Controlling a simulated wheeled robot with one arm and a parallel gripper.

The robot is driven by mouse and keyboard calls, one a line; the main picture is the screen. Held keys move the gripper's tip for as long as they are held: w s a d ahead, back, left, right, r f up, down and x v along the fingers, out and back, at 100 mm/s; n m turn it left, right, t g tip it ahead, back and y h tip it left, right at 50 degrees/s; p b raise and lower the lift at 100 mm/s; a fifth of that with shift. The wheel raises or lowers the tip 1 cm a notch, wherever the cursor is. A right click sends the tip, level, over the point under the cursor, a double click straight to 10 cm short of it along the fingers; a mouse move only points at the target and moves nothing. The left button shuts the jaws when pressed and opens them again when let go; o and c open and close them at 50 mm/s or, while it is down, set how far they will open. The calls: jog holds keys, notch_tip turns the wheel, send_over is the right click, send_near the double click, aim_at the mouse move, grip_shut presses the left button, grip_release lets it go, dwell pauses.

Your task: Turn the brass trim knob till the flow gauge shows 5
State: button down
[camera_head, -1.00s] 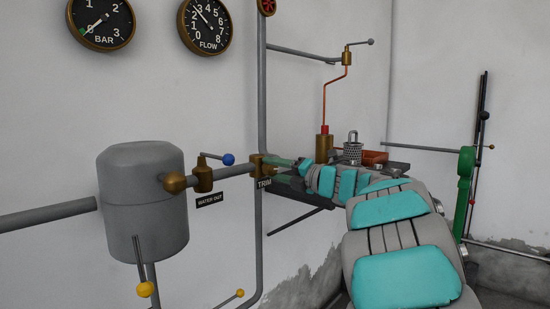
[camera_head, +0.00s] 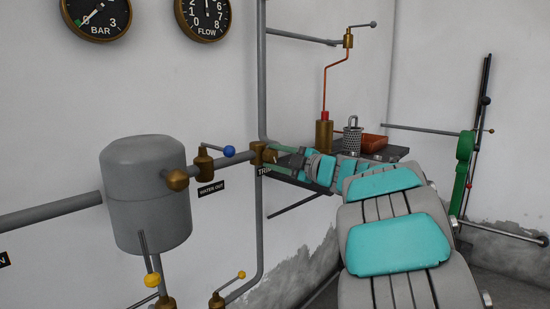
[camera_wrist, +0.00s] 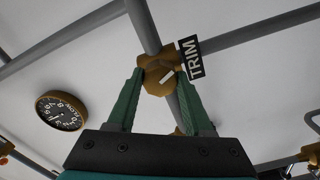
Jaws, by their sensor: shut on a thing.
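The brass trim knob (camera_wrist: 157,84) sits on the pipe beside the TRIM label (camera_wrist: 190,60) in the wrist view; a pale mark on it lies slanted. My gripper (camera_wrist: 161,86) has its green fingers on either side of the knob and is shut on it. In the head view the knob is mostly hidden among the brass fitting (camera_head: 260,153) and my gripper's fingers (camera_head: 282,157). The flow gauge (camera_head: 206,16) is cut off at the top edge; its needle points about straight up, seemingly near 4.
The BAR gauge (camera_head: 97,16) hangs left of the flow gauge. A grey tank (camera_head: 145,195) and the water-out valve with a blue ball handle (camera_head: 229,151) are left of the knob.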

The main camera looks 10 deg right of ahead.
jog(key=m, duration=0.6)
jog(key=shift+f, duration=0.15)
jog(key=shift+m, duration=0.3)
jog(key=shift+c, duration=1.5)
grip_release()
jog(key=v, duration=0.7)
jog(key=shift+s+d, duration=0.25)
jog(key=shift+s, duration=0.05)
